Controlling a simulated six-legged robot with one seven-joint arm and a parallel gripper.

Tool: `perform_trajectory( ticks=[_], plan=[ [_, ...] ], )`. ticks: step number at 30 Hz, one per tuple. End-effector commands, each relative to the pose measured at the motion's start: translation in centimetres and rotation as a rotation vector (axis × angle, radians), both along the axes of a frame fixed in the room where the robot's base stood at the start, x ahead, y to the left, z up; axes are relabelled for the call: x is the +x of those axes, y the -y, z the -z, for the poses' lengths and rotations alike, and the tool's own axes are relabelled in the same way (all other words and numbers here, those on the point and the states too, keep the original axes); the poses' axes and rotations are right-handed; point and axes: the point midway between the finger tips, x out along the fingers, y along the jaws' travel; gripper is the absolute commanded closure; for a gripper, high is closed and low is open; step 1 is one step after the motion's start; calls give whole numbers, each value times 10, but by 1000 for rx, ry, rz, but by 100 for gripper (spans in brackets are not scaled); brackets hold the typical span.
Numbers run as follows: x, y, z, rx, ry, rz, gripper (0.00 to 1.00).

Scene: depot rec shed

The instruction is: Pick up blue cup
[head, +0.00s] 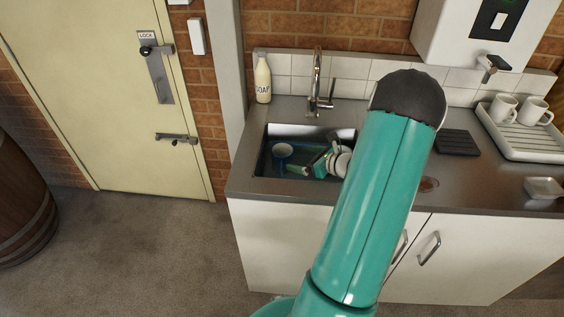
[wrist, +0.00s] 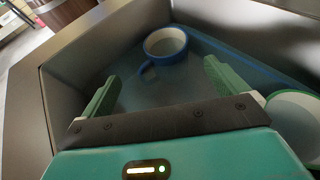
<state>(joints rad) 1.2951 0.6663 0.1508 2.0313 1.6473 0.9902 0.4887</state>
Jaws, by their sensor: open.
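The blue cup (wrist: 178,55) stands in the sink, ahead of my gripper (wrist: 160,72) in the wrist view. It has a pale inside, and its blue handle points toward the lower left, in front of the space between my fingers. My gripper is open, its green fingers spread wide with nothing held between them. The cup lies just beyond the fingertips; whether anything touches it I cannot tell. In the head view the cup (head: 282,151) shows at the left of the sink, with my gripper down in the sink to its right, partly hidden by my arm.
The sink (head: 262,160) has steep walls close around my gripper. A pale, green-rimmed dish (wrist: 296,108) lies right of my right finger. A faucet (head: 317,85) and a soap bottle (head: 263,80) stand behind the sink. A rack with white mugs (head: 503,108) is at right.

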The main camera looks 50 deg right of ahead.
Motion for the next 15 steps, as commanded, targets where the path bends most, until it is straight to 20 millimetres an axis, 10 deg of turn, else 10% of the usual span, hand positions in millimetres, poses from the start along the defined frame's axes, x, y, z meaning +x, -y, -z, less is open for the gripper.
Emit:
perform_trajectory(
  ticks=[15],
  plan=[
    [58, 2, 28, 13, 4, 21, 2]
  ],
)
